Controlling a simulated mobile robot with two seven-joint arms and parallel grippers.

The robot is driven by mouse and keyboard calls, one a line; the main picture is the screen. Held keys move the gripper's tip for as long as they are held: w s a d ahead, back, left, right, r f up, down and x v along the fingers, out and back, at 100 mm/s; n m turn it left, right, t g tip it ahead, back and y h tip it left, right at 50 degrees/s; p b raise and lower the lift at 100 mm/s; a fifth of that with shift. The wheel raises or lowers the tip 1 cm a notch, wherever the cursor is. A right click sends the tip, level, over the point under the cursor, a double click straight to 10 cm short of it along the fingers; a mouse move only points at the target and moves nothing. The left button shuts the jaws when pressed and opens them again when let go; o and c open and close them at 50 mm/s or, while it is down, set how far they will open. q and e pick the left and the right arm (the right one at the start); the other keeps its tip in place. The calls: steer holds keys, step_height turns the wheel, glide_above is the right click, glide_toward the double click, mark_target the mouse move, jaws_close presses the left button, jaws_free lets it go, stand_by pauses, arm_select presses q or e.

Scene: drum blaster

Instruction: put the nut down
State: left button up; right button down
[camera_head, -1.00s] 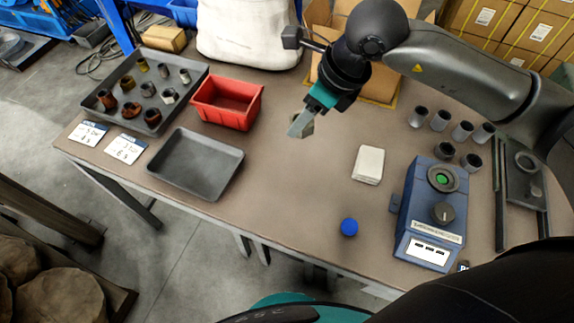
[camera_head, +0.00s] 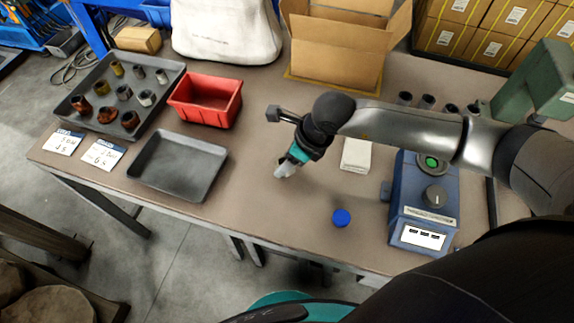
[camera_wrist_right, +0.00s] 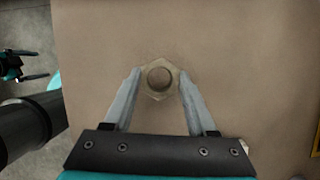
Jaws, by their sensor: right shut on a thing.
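My right gripper (camera_head: 282,172) reaches down to the bare middle of the table, left of the white block and above the blue cap in the head view. In the right wrist view, its two grey fingers (camera_wrist_right: 160,82) are shut on a dull brown hexagonal nut (camera_wrist_right: 160,92) with a round hole, seen face-on. The nut is close to the tabletop; whether it touches cannot be told. In the head view the fingers mostly hide it. What looks like my left gripper (camera_wrist_right: 28,64) shows at the left of the wrist view, off the table, its prongs apart.
A dark tray (camera_head: 84,88) holds several nuts and sleeves. A red bin (camera_head: 207,122), an empty grey tray (camera_head: 182,190), a white block (camera_head: 356,154), a blue cap (camera_head: 341,217) and a blue device (camera_head: 402,205) stand around. Table around the gripper is clear. An open carton (camera_head: 335,50) is behind.

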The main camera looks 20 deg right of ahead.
steer(key=shift+f, duration=1.2)
steer(key=shift+f+b, duration=0.2)
steer(key=shift+b, duration=0.1)
steer(key=shift+c, duration=1)
jaws_free()
steer(key=shift+r, duration=0.25)
steer(key=p+v, duration=0.2)
steer(key=v, duration=1)
steer(key=shift+d, duration=0.1)
